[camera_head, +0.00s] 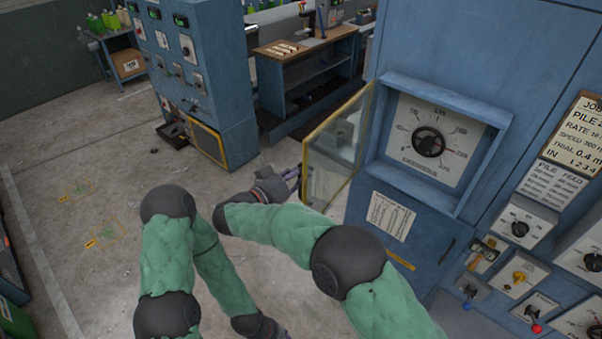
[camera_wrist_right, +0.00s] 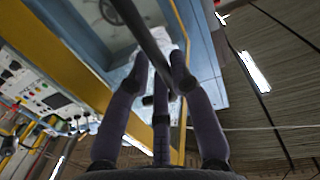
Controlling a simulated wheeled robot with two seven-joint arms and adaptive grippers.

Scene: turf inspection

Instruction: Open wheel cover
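The wheel cover (camera_head: 338,142), a clear pane in a yellow frame, stands swung out to the left of the wheel's recess. The dark handwheel (camera_head: 428,142) on its white dial plate is uncovered. My right gripper (camera_head: 293,175) is at the cover's outer edge. In the right wrist view, the right gripper's fingers (camera_wrist_right: 160,70) stand on both sides of a dark bar (camera_wrist_right: 148,38), with yellow frame behind; whether they clasp it is unclear. My left gripper (camera_head: 272,328) hangs low at the bottom edge, away from the cover, its fingers hardly visible.
The blue machine face carries knobs and levers (camera_head: 520,228) right of the recess. A blue cabinet (camera_head: 195,80) with switches and a workbench (camera_head: 305,60) stand behind. The floor (camera_head: 90,150) at left is mostly clear.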

